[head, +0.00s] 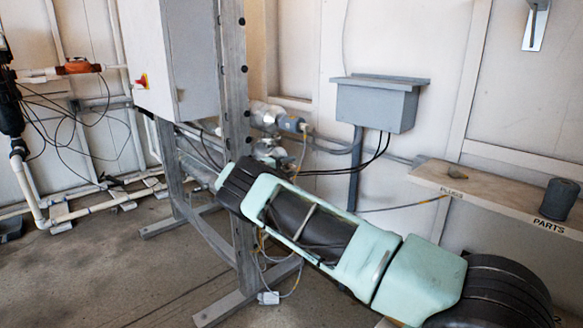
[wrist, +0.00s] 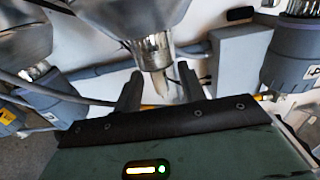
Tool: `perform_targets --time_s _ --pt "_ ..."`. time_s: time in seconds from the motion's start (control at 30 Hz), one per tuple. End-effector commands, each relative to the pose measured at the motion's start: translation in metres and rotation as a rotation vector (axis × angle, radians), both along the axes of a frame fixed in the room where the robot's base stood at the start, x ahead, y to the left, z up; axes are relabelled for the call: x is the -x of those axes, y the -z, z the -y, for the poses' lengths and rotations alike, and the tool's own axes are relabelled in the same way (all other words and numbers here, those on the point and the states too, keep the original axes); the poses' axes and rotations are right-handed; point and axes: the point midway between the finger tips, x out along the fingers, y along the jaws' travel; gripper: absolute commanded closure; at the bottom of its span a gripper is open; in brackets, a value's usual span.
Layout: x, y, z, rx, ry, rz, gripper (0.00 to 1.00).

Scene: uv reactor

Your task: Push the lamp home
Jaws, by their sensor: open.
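In the wrist view, a clear, shiny tube end (wrist: 164,86), which looks like the lamp or its sleeve, sticks out of a steel collar (wrist: 152,52). My gripper (wrist: 158,76) has its two dark fingers apart, one on each side of the tube end. I cannot tell whether either finger touches it. How deep the lamp sits in the collar cannot be told. In the head view, my arm reaches from the lower right to the metal frame, and my gripper is hidden there. Steel reactor fittings (head: 265,115) show just behind the frame post.
A grey post (head: 236,130) and electrical cabinet (head: 160,55) stand close to my arm. Grey caps flank my gripper at right (wrist: 290,62) and left (wrist: 50,100). Cables hang nearby. A shelf (head: 500,195) holds a dark cup (head: 559,198). The floor at left is partly clear.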

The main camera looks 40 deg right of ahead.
Motion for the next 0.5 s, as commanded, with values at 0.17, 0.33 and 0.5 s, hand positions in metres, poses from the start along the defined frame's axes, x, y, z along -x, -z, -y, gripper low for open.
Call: perform_targets --time_s 0.17,0.33,0.5 --pt "0.002 -0.002 -0.041 -0.001 -0.005 -0.001 0.60" --pt "0.005 -0.002 -0.081 -0.001 -0.005 0.001 0.60" --pt "0.008 -0.002 -0.119 0.000 -0.005 0.001 0.60"
